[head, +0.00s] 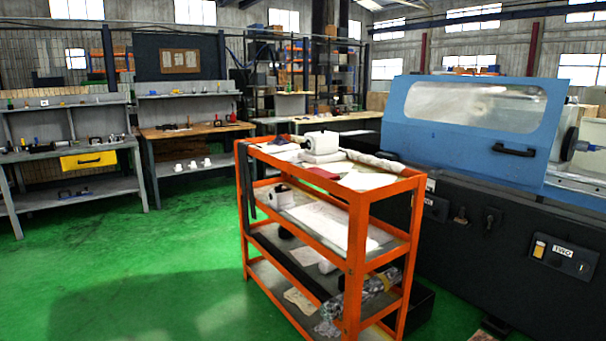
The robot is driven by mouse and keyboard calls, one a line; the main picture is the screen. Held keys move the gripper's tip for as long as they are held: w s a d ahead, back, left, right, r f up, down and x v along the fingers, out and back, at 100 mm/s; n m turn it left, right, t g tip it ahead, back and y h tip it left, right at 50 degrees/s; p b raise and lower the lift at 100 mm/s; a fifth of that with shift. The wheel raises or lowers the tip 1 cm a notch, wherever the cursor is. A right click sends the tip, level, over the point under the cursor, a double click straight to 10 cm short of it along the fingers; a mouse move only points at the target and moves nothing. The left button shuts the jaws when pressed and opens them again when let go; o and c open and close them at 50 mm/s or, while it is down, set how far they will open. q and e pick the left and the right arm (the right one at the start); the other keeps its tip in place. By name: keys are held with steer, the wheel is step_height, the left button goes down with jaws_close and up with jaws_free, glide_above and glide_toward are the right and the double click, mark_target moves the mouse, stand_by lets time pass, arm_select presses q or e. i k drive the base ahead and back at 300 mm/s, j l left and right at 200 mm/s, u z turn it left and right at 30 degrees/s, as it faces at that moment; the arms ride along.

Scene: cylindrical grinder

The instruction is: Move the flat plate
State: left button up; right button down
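No gripper of mine is in view. An orange shelf cart (355,250) stands in the middle of the head view. Its top shelf holds a white block (320,141) on a pale stack (322,156), a dark red flat piece (320,172) and a thin white flat piece (367,181) near the front corner. The shelf below bears a broad pale flat sheet (330,222) and a white roll-like part (280,196). I cannot tell which flat piece is the flat plate.
A blue and black grinding machine (475,130) stands close behind the cart at right. Grey workbenches with tools (75,150) and a wooden-topped bench (195,131) line the left. The green floor (130,260) left of the cart is clear.

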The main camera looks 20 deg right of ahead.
mark_target(326, 173)
steer(key=i+j+z, duration=0.1)
steer(key=i, duration=1.1)
steer(key=i+j+z, duration=0.1)
steer(key=i+z, duration=0.25)
steer(key=i+j+z, duration=0.35)
steer(key=i, duration=0.15)
steer(key=l, duration=0.1)
